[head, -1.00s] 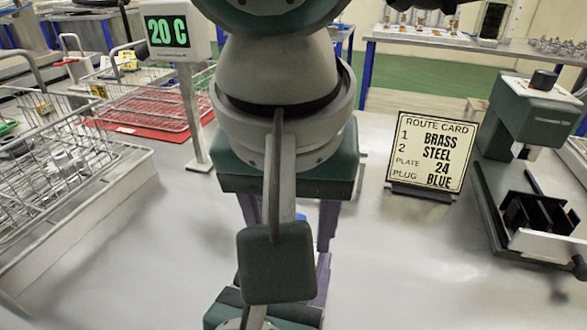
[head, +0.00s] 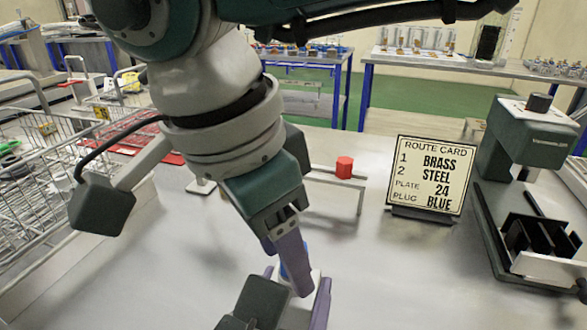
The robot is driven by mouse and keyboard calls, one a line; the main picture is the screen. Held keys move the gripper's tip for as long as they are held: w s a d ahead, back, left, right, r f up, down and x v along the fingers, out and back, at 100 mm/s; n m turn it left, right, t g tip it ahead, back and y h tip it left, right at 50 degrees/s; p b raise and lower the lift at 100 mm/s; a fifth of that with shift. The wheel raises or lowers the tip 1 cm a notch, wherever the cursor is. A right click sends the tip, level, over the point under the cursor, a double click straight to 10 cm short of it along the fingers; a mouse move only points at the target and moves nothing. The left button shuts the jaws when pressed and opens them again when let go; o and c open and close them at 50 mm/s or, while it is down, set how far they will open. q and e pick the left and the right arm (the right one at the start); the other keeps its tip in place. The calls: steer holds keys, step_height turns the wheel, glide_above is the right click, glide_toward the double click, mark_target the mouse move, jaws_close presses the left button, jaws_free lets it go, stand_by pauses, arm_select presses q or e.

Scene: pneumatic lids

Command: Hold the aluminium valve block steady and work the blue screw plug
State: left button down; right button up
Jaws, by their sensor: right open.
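My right gripper (head: 288,262) reaches down from above at mid picture, its purple fingers apart. Close by it a bit of the blue screw plug (head: 309,266) shows, mostly hidden behind a finger. Below it a small pale grey part, probably the aluminium valve block (head: 316,275), shows; the rest is covered. My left gripper (head: 320,303) is low at the bottom edge, with one purple finger beside the pale part. Its grip on the block is hidden.
A red hexagonal plug (head: 344,167) stands on a thin grey rack behind the grippers. A route card (head: 424,176) reads plug blue. A green press-like device (head: 530,140) stands at right, wire baskets (head: 40,190) at left. Table between card and grippers is clear.

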steer(key=m, duration=0.2)
steer(key=m+g, duration=0.1)
steer(key=m, duration=0.2)
steer(key=shift+w+a+m, duration=0.1)
steer(key=shift+w+m, duration=0.2)
steer(key=shift+m, duration=0.1)
jaws_close()
steer(key=n, duration=0.4)
steer(key=shift+s+d+t, duration=0.2)
steer(key=shift+t, duration=0.1)
steer(key=n, duration=0.4)
steer(key=shift+s+t, duration=0.2)
steer(key=shift+t, duration=0.2)
